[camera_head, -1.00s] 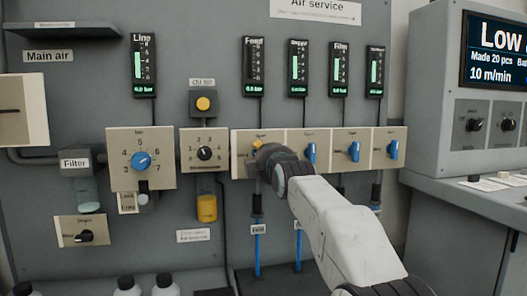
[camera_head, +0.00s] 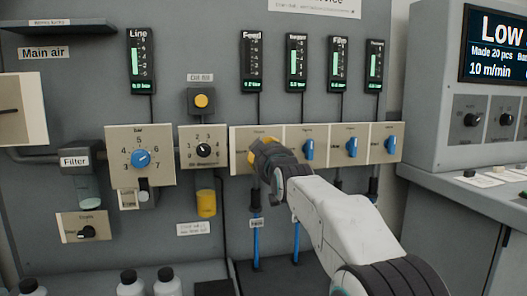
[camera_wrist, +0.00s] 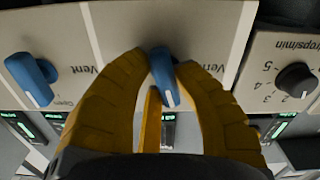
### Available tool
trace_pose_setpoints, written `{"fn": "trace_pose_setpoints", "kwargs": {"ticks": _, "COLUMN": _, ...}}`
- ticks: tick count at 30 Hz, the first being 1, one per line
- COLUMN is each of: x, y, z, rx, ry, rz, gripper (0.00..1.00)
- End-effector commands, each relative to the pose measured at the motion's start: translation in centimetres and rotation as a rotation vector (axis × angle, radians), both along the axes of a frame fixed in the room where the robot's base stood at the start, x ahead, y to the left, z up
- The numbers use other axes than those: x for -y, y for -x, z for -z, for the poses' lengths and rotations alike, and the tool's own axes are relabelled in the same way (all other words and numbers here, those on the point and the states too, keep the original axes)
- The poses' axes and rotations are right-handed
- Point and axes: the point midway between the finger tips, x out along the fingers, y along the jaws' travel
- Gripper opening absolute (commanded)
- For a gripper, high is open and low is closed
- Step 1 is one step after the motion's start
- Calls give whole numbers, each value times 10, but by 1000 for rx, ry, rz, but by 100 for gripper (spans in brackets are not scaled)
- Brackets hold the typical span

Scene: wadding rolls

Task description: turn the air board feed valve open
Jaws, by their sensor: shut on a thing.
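The feed valve's blue handle (camera_wrist: 163,78) shows in the wrist view on a beige plate marked "Vent". My gripper (camera_wrist: 160,66) has its yellow fingers closed around both sides of this handle. The handle points nearly straight along the picture's vertical, slightly tilted. In the head view, my gripper (camera_head: 262,151) is at the leftmost plate of the valve row and hides the handle. The Feed gauge (camera_head: 251,62) above it shows no tall green bar; its small digits are hard to read.
Blue handles of the neighbouring valves (camera_head: 308,149) (camera_head: 351,147) (camera_head: 391,146) stand close on the right. The drops/min knob (camera_head: 204,150) is close on the left, then the blue bar knob (camera_head: 141,159). Blue hoses (camera_head: 256,245) hang below. A control cabinet (camera_head: 450,120) stands right.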

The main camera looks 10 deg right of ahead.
Motion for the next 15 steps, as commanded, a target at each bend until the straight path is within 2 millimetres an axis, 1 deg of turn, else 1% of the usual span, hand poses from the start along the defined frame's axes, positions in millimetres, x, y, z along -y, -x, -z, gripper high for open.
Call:
{"fn": "trace_pose_setpoints", "kwargs": {"ticks": 6, "x": -1, "y": 0, "z": 0, "rx": 4, "ry": -139, "rz": -2, "gripper": 0}}
{"fn": "trace_pose_setpoints", "kwargs": {"ticks": 15, "x": -1, "y": 0, "z": 1, "rx": 4, "ry": -244, "rz": -3, "gripper": 0}}
